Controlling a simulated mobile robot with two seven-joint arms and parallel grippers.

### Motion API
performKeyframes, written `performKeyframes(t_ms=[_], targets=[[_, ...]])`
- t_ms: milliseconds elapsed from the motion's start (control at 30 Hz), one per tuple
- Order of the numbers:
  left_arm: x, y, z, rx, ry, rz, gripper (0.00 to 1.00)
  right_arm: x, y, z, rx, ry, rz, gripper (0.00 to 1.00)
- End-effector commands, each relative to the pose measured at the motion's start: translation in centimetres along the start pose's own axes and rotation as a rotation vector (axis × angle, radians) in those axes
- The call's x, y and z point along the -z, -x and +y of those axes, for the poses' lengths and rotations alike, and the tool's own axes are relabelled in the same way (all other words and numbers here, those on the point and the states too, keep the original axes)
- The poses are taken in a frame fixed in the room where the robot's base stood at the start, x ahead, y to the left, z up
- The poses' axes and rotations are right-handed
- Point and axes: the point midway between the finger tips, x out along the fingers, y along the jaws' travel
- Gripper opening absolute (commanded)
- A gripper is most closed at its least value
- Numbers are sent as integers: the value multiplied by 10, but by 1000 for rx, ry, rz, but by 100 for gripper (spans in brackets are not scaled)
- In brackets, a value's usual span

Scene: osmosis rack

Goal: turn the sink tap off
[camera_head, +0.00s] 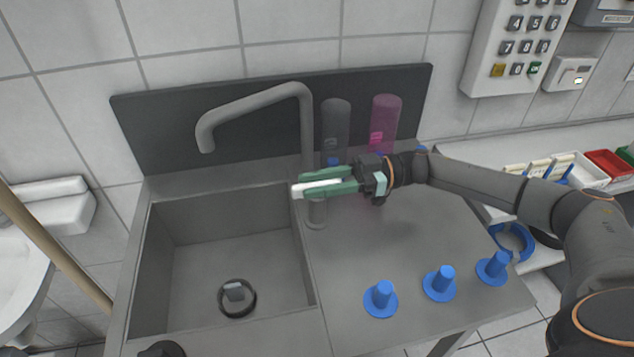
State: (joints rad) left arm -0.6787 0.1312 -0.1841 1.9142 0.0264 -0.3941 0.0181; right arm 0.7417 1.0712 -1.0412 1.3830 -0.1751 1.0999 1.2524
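The grey sink tap (307,120) stands at the back right of the basin, its spout arching left over the basin. Its round base (316,215) shows just below my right gripper. My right gripper (302,187) comes in from the right, its green fingers lying across the lower part of the tap column and pointing left. A white strip shows between the fingers; I cannot tell if it is a finger pad or a tap lever. The fingers hide that part of the tap, and contact is unclear. No water stream is visible under the spout. My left gripper is not in view.
The basin (190,270) holds a dark ring-shaped drain (237,298). A grey bottle (336,125) and a pink bottle (384,122) stand behind my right gripper. Several blue pegs, including one at the front (380,299), stand on the worktop. The worktop between gripper and pegs is clear.

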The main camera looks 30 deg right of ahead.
Motion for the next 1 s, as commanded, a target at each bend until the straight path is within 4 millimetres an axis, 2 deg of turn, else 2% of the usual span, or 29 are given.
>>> performKeyframes(t_ms=[33, 100, 333, 467, 567, 800, 1000], targets=[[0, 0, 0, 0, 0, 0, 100, 0, 0, 0, 0, 0, 0, 44], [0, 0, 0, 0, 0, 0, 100, 0, 0, 0, -1, 0, 0, 50], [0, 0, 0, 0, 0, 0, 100, 0, 0, 0, -2, 1, -1, 50], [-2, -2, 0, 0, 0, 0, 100, -2, 9, 0, -3, 0, -2, 50], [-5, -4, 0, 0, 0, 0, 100, -2, 26, 1, -6, 1, -4, 50], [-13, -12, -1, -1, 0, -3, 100, -3, 79, 1, -6, 0, -3, 50], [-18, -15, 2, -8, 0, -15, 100, -2, 112, 1, -4, 1, -1, 50]])
